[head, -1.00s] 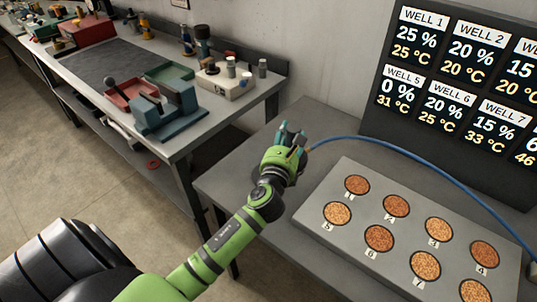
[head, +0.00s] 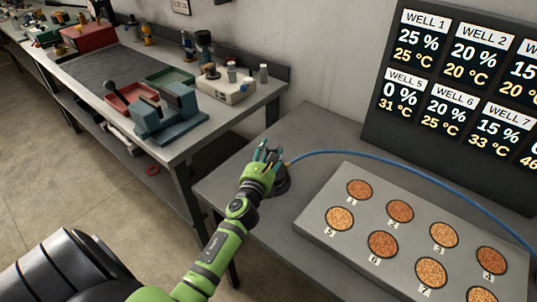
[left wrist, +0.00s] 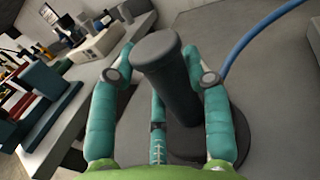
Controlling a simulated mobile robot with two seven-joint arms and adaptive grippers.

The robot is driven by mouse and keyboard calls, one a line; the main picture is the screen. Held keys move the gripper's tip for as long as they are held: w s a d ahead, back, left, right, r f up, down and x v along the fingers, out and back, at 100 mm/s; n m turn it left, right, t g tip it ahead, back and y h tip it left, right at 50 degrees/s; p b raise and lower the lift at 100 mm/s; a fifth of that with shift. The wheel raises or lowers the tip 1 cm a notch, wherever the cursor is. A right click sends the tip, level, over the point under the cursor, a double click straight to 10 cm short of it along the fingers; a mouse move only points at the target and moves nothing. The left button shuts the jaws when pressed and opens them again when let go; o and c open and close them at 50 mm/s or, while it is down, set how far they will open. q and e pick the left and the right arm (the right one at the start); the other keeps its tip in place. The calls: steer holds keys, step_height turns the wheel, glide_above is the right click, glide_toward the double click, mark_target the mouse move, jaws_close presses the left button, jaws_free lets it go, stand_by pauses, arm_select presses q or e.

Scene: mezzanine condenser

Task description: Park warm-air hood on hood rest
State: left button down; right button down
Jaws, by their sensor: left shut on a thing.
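My left gripper (head: 265,153) is at the left part of the grey bench, left of the panel of wells. Its teal fingers are closed around the dark grey upright handle of the warm-air hood, which shows large in the left wrist view (left wrist: 170,80). A blue hose (head: 345,152) runs from beside the gripper to the right. A wide dark round base (head: 282,183) shows under the hand, low over or on the bench top. I cannot tell whether this disc is the hood's lower rim or the hood rest, nor whether it touches the bench. My right gripper is out of view.
The grey panel (head: 330,232) holds several numbered wells of orange grains. A dark display board (head: 375,140) stands behind it with percentages and temperatures. A second workbench (head: 190,140) at left carries a vise, trays and bottles. Bare bench top lies around the hand.

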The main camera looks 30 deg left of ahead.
arm_select(q)
steer(key=c, duration=0.6)
jaws_free()
steer(key=shift+o, duration=0.2)
steer(key=b+v, duration=0.1)
steer(key=v, duration=1.1)
steer(key=shift+b, duration=0.35)
